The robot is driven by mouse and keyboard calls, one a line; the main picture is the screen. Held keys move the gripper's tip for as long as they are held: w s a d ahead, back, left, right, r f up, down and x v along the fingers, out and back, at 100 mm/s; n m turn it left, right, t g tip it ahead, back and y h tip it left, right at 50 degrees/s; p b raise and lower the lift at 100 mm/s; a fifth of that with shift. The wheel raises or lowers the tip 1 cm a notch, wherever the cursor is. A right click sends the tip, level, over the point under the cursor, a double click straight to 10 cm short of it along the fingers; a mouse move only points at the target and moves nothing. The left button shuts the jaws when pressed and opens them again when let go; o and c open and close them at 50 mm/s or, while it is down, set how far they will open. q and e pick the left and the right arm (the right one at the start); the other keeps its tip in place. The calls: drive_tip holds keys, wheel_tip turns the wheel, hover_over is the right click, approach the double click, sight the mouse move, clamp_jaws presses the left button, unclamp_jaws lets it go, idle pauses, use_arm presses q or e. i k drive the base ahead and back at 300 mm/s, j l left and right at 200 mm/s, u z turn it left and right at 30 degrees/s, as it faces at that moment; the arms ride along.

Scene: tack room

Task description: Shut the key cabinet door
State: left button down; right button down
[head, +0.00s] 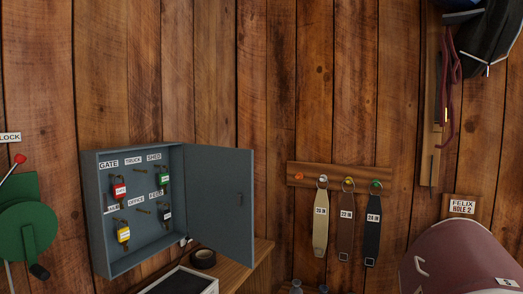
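The key cabinet (98,232) is a grey-blue metal box on the plank wall at the left of the head view. Its door (222,200) is hinged on the right side and stands wide open, swung out to the right. Labels such as GATE, TRUCK and SHED sit above the hooks. Neither of my grippers is in view.
A wooden shelf (262,250) below the cabinet holds a black tape roll (203,257) and a pale-rimmed tray (208,284). A green machine (28,225) with a red-knobbed lever stands left. Straps hang from a peg rail (300,177) to the right.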

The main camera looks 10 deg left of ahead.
sight(215, 175)
drive_tip(key=i+l+u, duration=0.1)
drive_tip(key=i, duration=1.25)
